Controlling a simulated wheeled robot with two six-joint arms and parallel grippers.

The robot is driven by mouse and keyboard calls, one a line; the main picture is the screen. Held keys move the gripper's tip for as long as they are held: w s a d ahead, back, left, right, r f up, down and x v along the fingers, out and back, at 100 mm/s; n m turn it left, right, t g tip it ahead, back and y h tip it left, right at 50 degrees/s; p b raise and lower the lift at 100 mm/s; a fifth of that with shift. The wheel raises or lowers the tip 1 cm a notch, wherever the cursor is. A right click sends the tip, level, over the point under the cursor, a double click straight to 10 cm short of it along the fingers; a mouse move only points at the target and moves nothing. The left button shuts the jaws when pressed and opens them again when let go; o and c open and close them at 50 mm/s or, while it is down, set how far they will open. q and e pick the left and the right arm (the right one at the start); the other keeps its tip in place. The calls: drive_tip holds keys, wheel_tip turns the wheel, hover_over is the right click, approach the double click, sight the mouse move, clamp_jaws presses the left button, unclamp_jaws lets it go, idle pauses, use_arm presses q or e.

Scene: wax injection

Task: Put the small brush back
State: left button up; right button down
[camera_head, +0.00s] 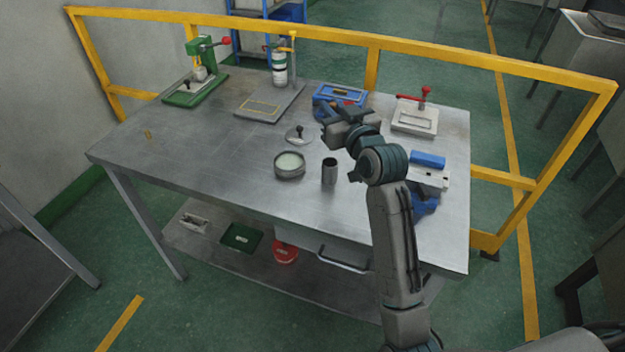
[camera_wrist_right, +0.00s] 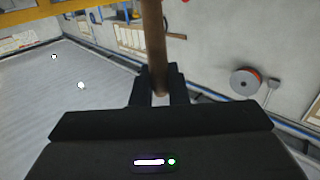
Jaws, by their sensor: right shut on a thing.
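My right gripper (camera_head: 330,117) is above the back right part of the metal table. In the right wrist view its two dark fingers (camera_wrist_right: 160,86) are shut on a brown wooden rod, which looks like the handle of the small brush (camera_wrist_right: 153,40). The rod rises between the fingers and leaves the top of that view; its bristles do not show. In the head view I cannot make out the brush at the gripper. A dark upright cup (camera_head: 329,172) stands on the table in front of the gripper, apart from it. My left gripper is not in view.
A round dish with pale contents (camera_head: 289,165) and a lid (camera_head: 299,134) are left of the cup. A blue device (camera_head: 340,94), a red-handled clamp (camera_head: 415,116) and a blue block (camera_head: 428,159) are around my arm.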

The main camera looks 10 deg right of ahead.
wheel_tip(320, 180, down, 6)
drive_tip(key=shift+r+p, duration=0.25)
drive_tip(key=shift+p, duration=0.05)
wheel_tip(320, 180, down, 4)
drive_tip(key=shift+r, duration=0.1)
drive_tip(key=shift+f, duration=0.2)
drive_tip(key=shift+f, duration=0.1)
drive_tip(key=shift+f, duration=0.15)
drive_tip(key=c, duration=1.4)
unclamp_jaws()
